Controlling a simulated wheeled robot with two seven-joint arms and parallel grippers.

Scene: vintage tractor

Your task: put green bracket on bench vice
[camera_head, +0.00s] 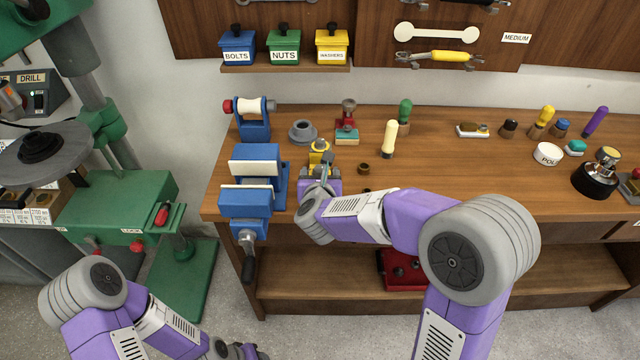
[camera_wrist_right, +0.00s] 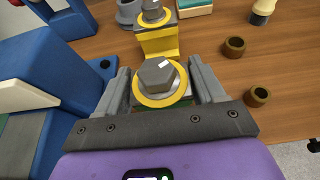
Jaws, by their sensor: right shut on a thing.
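The blue bench vice (camera_head: 245,200) with cream jaw faces sits at the bench's left front. Its blue body and a pale jaw also show at left in the right wrist view (camera_wrist_right: 50,60). My right gripper (camera_head: 325,170) is just right of the vice, over the bench. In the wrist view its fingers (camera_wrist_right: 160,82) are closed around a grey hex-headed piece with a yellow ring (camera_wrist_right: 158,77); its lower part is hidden. My left gripper (camera_head: 238,350) is low at the bottom edge, partly cut off.
A yellow bracket-like piece (camera_wrist_right: 158,42) stands just beyond my right gripper. A teal block (camera_head: 347,136), a grey round part (camera_head: 302,131) and a cream-handled tool (camera_head: 389,138) stand behind. Two small brown rings (camera_wrist_right: 235,46) lie at right.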

